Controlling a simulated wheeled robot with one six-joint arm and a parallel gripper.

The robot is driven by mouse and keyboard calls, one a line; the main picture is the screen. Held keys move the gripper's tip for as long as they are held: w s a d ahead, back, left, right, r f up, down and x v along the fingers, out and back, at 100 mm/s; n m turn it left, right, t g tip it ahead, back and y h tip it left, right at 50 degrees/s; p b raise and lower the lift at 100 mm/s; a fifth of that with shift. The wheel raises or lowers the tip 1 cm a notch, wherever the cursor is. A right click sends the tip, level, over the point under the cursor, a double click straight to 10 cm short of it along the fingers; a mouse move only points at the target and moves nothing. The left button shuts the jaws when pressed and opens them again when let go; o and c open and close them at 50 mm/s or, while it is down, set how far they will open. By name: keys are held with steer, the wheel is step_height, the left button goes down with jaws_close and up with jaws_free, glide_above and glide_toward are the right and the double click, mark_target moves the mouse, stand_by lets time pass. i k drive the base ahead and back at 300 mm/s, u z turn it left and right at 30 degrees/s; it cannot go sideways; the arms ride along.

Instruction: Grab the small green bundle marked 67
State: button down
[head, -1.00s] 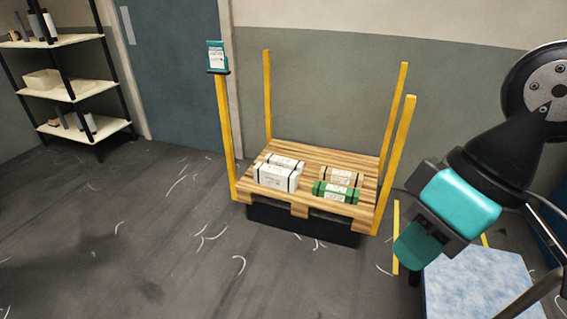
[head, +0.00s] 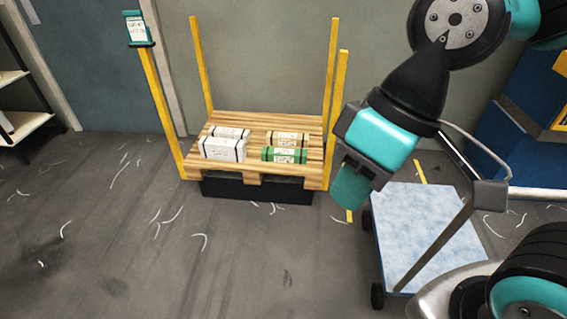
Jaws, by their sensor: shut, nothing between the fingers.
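A small green bundle (head: 284,155) with dark straps and a pale label lies at the front right of a wooden pallet (head: 257,121). The number on its label is too small to read. A tan bundle (head: 288,138) lies just behind it. Two white bundles lie to its left, one in front (head: 222,149) and one behind (head: 232,133). My gripper (head: 348,190) is shut and empty. In the picture it hangs to the right of the pallet, apart from the green bundle.
Yellow posts (head: 165,115) stand at the pallet's corners, one bearing a teal sign (head: 137,28). A cart with a pale blue top (head: 408,225) stands right of the pallet. A shelf (head: 22,130) is at the far left. The floor before the pallet is clear apart from scattered pale strands.

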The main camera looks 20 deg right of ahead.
mark_target(280, 155)
steer(key=u, duration=0.5)
steer(key=i, duration=1.2)
steer(key=u, duration=0.35)
steer(key=i, duration=0.95)
steer(key=z, duration=0.7)
steer(key=i, duration=0.9)
steer(key=z, duration=0.45)
